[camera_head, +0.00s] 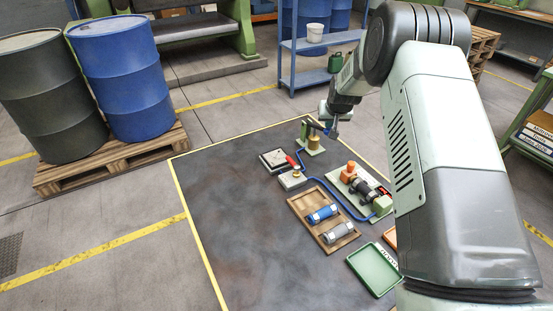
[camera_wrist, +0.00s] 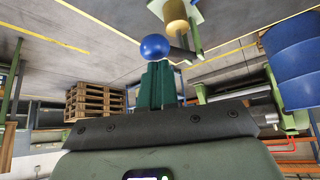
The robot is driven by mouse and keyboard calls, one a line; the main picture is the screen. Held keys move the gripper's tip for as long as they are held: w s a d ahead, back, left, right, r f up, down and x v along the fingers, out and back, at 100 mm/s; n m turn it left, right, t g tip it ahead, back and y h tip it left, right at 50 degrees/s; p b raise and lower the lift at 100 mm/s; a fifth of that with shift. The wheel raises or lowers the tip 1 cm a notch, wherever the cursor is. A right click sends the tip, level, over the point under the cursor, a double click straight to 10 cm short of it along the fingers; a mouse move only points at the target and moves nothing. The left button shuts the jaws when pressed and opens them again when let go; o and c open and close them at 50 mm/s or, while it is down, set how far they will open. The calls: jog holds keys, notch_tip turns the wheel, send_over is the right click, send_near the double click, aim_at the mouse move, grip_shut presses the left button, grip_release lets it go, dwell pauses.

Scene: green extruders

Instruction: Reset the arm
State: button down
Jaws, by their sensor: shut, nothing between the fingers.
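My arm comes in from the right in the head view, bent over the work table. My gripper (camera_head: 334,128) hangs at the table's far edge, beside the lever fixture. In the wrist view my gripper's green fingers (camera_wrist: 158,68) are closed together with nothing between them. A blue ball knob (camera_wrist: 155,47) shows just beyond the fingertips; whether they touch it I cannot tell. A brass cylinder (camera_wrist: 176,12) on a pale green base stands past the knob. The same brass cylinder (camera_head: 313,142) shows in the head view.
The dark table top (camera_head: 225,215) is bare on the left. It carries a red-handled valve (camera_head: 293,175), a blue hose (camera_head: 335,195), a pump assembly (camera_head: 362,185), a wooden tray (camera_head: 306,207) with blue and grey cylinders, and a green tray (camera_head: 374,270).

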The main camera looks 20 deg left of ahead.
jog(key=shift+r, duration=2.35)
jog(key=s+d+r+m+h, duration=0.1)
jog(key=s+d+r, duration=0.3)
jog(key=s+r, duration=0.7)
jog(key=s+d+r, duration=0.5)
jog(key=s+r, duration=0.3)
jog(key=r, duration=0.5)
jog(key=s+d, duration=0.3)
jog(key=s, duration=1.2)
jog(key=s+d+r+m+g, duration=0.1)
jog(key=s+d, duration=0.2)
jog(key=s, duration=1.2)
jog(key=shift+s+m+h, duration=0.3)
jog(key=shift+s+h, duration=0.05)
jog(key=shift+h, duration=0.05)
jog(key=shift+r, duration=0.15)
